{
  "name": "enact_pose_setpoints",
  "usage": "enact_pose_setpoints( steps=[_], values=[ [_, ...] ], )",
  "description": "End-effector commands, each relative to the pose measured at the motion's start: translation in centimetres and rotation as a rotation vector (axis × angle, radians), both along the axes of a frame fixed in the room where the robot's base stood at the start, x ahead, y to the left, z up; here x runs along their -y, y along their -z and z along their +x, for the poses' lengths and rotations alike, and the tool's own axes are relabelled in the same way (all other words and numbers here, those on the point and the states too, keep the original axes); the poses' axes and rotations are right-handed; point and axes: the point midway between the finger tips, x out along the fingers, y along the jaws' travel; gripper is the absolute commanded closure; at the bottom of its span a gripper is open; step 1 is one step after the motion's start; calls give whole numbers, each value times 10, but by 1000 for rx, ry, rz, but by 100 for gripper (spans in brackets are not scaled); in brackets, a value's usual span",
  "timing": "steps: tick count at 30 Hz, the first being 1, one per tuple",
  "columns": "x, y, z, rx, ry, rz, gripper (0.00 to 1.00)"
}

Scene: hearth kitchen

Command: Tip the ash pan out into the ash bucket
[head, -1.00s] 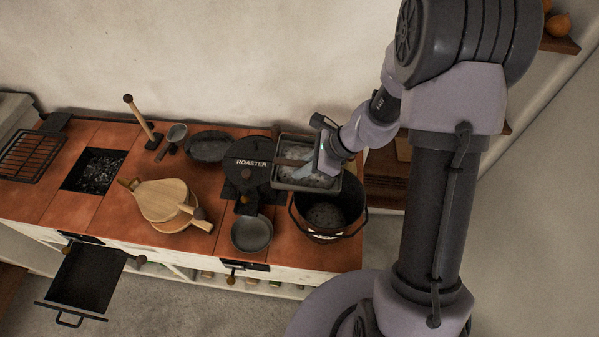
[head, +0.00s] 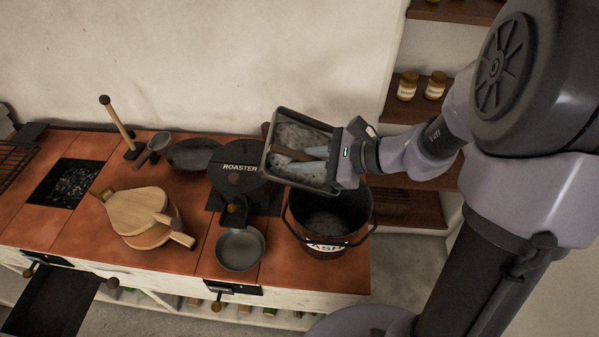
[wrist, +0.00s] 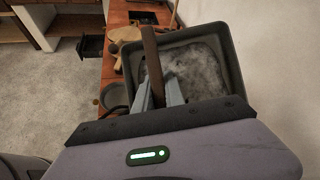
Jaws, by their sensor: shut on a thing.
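The ash pan (head: 272,152) is a grey rectangular tray with pale grey ash inside. In the head view it hangs above the counter, behind and left of the ash bucket's mouth, and looks tilted. My gripper (head: 314,160) is shut on the pan's brown bar handle, which crosses over the tray. In the wrist view the handle (wrist: 151,60) stands between my fingers (wrist: 160,92), with the ash-filled pan (wrist: 234,62) beyond. The ash bucket (head: 363,222) is dark brown with an "ASH" label and stands on the counter's right end. Some grey shows inside it.
The black roaster (head: 237,167) stands left of the pan. A small grey pan (head: 240,250) sits left of the bucket. Wooden bellows (head: 138,212) lie further left. Shelves with jars (head: 407,87) rise behind my arm. An open drawer (head: 50,305) juts out at front left.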

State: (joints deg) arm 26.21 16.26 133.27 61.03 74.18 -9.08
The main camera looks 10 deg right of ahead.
Motion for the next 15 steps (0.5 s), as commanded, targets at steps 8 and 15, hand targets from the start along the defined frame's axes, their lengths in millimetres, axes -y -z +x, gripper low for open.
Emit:
enact_pose_setpoints(
  steps=[8, 15],
  values=[
    [5, 1, -7, 118, 2, 80, 100],
    [14, -13, -19, 289, 7, 207, 100]
  ],
)
